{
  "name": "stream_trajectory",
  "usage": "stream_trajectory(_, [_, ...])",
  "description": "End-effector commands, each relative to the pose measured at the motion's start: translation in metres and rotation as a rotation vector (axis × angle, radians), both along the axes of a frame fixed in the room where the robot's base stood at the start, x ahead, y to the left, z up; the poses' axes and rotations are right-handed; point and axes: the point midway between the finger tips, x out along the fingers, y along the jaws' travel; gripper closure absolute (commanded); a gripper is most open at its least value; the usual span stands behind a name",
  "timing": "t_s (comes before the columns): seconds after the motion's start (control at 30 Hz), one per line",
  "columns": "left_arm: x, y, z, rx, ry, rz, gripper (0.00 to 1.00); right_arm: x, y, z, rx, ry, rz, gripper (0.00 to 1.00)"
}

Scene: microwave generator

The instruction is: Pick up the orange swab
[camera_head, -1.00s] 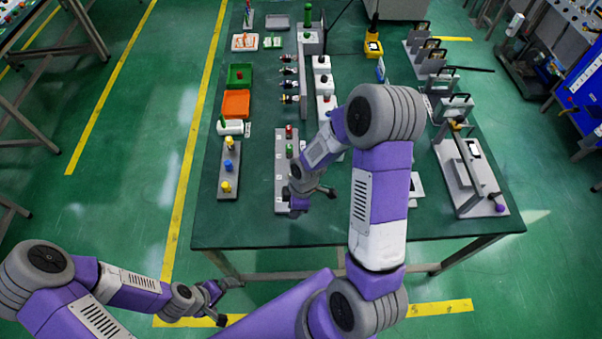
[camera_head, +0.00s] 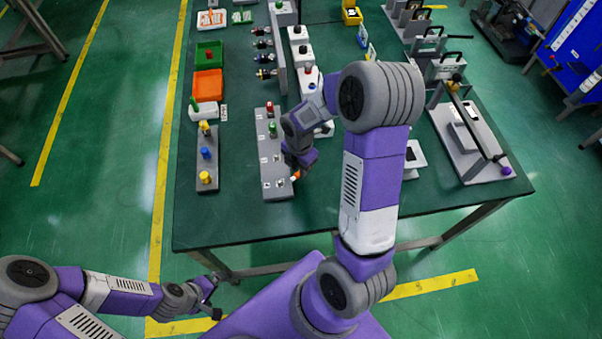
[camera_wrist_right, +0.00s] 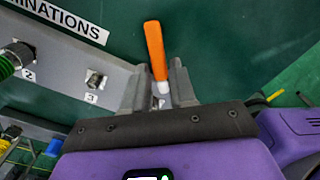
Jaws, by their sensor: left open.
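The orange swab (camera_wrist_right: 155,50) has an orange shaft and a white end. In the right wrist view its white end is between the two fingers of my right gripper (camera_wrist_right: 160,88), which are closed in on it. In the head view the swab (camera_head: 296,175) shows as a small orange piece at the fingertips of my right gripper (camera_head: 293,172), over the near end of the grey rack (camera_head: 270,150). I cannot tell whether its lower end touches the rack. My left gripper (camera_head: 213,297) is open and empty, low in front of the table.
Red and green pieces stand farther along the rack. A grey holder (camera_head: 207,160) with yellow and blue pieces stands left of it. Green and orange trays (camera_head: 208,83) lie behind. A grey fixture (camera_head: 475,140) stands right. The table's front strip is clear.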

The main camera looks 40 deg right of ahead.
Motion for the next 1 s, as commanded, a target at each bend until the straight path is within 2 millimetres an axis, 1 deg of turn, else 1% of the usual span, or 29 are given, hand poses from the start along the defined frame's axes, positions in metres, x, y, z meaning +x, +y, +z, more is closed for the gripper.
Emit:
stream_trajectory(0.03, [0.0,0.0,-0.004,0.0,0.0,0.0,0.0,0.0,0.001,-0.01,0.001,0.001,0.001,0.74])
stream_trajectory(0.13, [0.0,0.0,-0.006,0.0,0.0,0.0,0.0,0.0,0.001,-0.018,0.0,0.0,0.0,0.74])
stream_trajectory(0.37, [0.0,0.0,-0.006,0.0,0.0,0.0,0.0,0.0,0.0,-0.019,0.0,-0.001,-0.001,0.74])
stream_trajectory(0.4, [0.0,0.0,-0.006,0.0,0.0,0.0,0.0,0.0,0.0,-0.018,0.0,-0.001,-0.001,0.76])
stream_trajectory(0.57, [0.0,0.0,-0.006,0.0,0.0,0.0,0.0,0.0,0.0,-0.018,0.0,-0.001,-0.001,1.0])
stream_trajectory(0.87, [0.0,0.0,-0.005,0.0,0.0,0.0,0.0,0.0,0.0,-0.017,0.0,-0.002,-0.001,1.0])
stream_trajectory(0.97, [0.0,0.0,-0.002,0.0,0.0,0.0,0.0,0.001,0.0,-0.007,0.001,-0.003,-0.001,1.0])
stream_trajectory(1.0, [0.0,0.0,0.001,0.0,0.0,0.0,0.0,0.001,0.0,-0.001,0.0,-0.005,-0.001,1.0])
